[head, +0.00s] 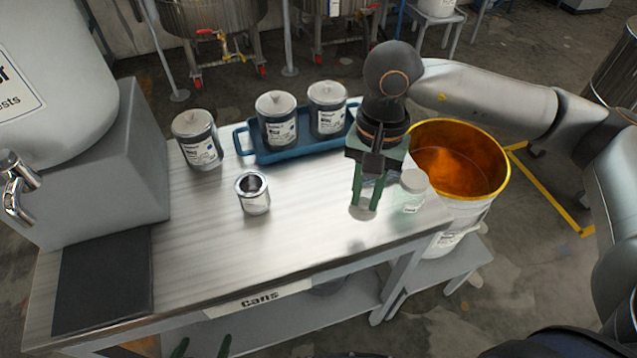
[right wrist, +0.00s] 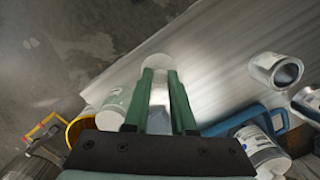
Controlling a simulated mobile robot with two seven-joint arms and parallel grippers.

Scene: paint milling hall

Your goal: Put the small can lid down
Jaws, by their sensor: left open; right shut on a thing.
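My right gripper (head: 366,207) is above the right part of the steel table, pointing down, with its green fingers shut on the small can lid (head: 362,214). The lid is a pale disc at the fingertips, partly hidden by them; it also shows in the right wrist view (right wrist: 159,60). I cannot tell how far it is above the tabletop. The small open can (head: 253,194) stands upright on the table, left of the right gripper. My left gripper (head: 202,347) shows only its green fingertips at the bottom edge, apart and empty.
A clear jar with a white lid (head: 411,190) stands close right of my right gripper. A blue tray (head: 244,141) with two lidded cans is behind, another lidded can (head: 197,138) left of it. A dark mat (head: 103,285) lies front left. An orange-filled bucket (head: 477,207) stands beyond the right edge. The front middle is clear.

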